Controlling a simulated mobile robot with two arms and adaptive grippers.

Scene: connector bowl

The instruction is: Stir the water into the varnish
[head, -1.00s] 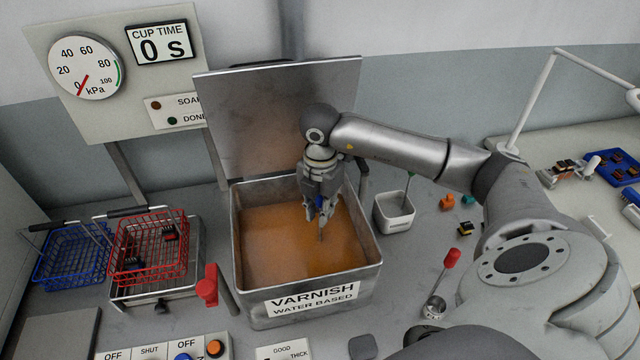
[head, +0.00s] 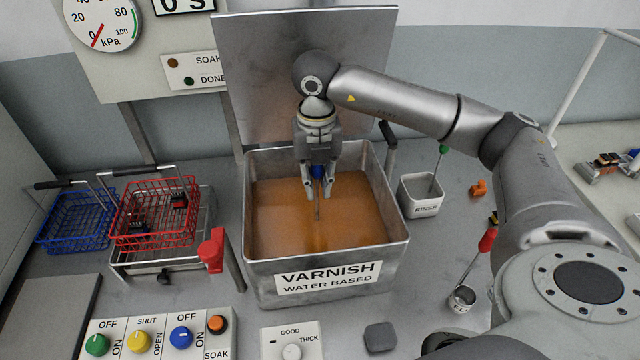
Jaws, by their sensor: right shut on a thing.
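The varnish tank (head: 398,248) is an open metal box labelled VARNISH WATER BASED, with its lid (head: 270,75) raised behind it. The orange-brown varnish (head: 280,215) fills its lower part. My right gripper (head: 317,190) is over the tank, shut on a stirrer with a blue handle (head: 318,171). Its thin shaft points down into the varnish, and its lower end is hidden there. I cannot tell any water apart from the varnish. My left gripper is not in view.
Right of the tank stand a white RINSE cup (head: 418,197) with a green-topped tool and a small metal cup (head: 461,300) with a red-handled tool. Left are a red basket (head: 150,222) holding black parts and a blue basket (head: 75,222). A knob panel (head: 155,335) lies in front.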

